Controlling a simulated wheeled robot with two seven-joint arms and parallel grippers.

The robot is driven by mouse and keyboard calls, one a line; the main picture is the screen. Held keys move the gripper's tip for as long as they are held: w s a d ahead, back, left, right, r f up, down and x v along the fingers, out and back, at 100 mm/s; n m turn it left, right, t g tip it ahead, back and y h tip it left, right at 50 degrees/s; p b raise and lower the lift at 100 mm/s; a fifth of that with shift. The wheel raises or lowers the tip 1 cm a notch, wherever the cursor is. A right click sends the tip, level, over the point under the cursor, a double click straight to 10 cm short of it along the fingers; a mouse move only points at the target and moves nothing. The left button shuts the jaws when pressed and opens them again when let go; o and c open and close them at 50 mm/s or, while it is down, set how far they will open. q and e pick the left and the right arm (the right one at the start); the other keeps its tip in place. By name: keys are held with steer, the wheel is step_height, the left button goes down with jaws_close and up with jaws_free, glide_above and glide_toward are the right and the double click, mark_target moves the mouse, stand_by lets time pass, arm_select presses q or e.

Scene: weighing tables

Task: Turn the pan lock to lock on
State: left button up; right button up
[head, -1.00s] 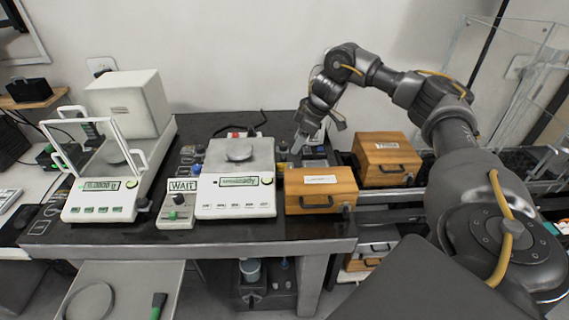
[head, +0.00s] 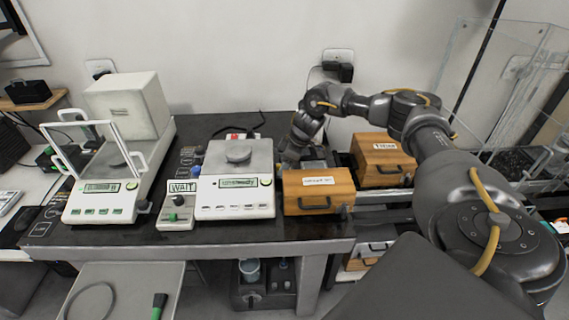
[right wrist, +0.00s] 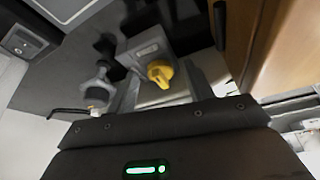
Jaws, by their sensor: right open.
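A yellow knob (right wrist: 160,72) sits on a small grey block with a white label in the right wrist view; the label is too blurred to read, and I cannot tell its lock setting. My right gripper (right wrist: 167,88) is open, its fingers on either side of the knob's line, with no clear contact. In the head view the right gripper (head: 289,158) is low behind the front wooden box, just right of the middle balance (head: 236,196); the knob is hidden there by the gripper. My left gripper is not in view.
A wooden box (head: 319,190) stands close in front of the right gripper, another (head: 383,160) to its right. A WAIT sign box (head: 180,213) stands between the middle balance and the left balance (head: 101,201). A grey fitting with a round knob (right wrist: 97,92) is left of the yellow knob.

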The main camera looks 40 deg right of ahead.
steer(key=c, duration=1)
steer(key=shift+w+d+n+g+y+p, duration=0.15)
steer(key=shift+n+g+y+p, duration=0.2)
steer(key=shift+n, duration=0.75)
steer(key=shift+w+n+y, duration=0.1)
steer(key=shift+n+y, duration=0.15)
steer(key=shift+n, duration=0.45)
steer(key=shift+w+d+n+g+b, duration=0.1)
steer(key=shift+n+g+b, duration=0.3)
steer(key=shift+n, duration=0.6)
steer(key=shift+w+n+g+b, duration=0.1)
steer(key=shift+n+g+b, duration=0.25)
steer(key=shift+n, duration=0.45)
